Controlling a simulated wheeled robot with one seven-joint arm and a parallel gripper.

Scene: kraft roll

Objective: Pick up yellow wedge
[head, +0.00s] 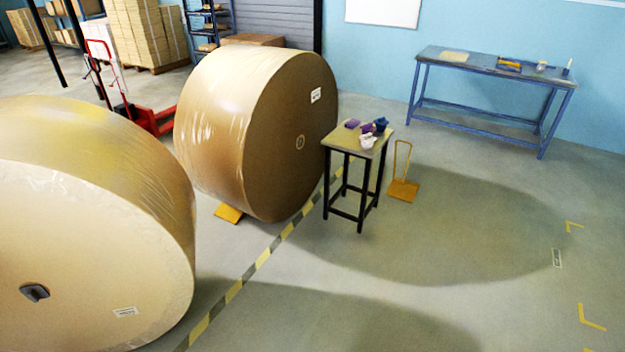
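A yellow-orange wedge (403,190) with a tall thin loop handle stands on the floor just right of the small black-legged table. Its handle rises upright from its back edge. A second yellow-orange wedge (229,213) lies on the floor against the lower left of the far kraft roll (285,140), partly hidden under it. My gripper is not in view.
A small table (352,140) holds purple, dark and white items. A near kraft roll (90,240) fills the left. A blue workbench (455,65) stands by the back wall. A red pallet truck (150,118) is behind the rolls. The floor at right centre is clear.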

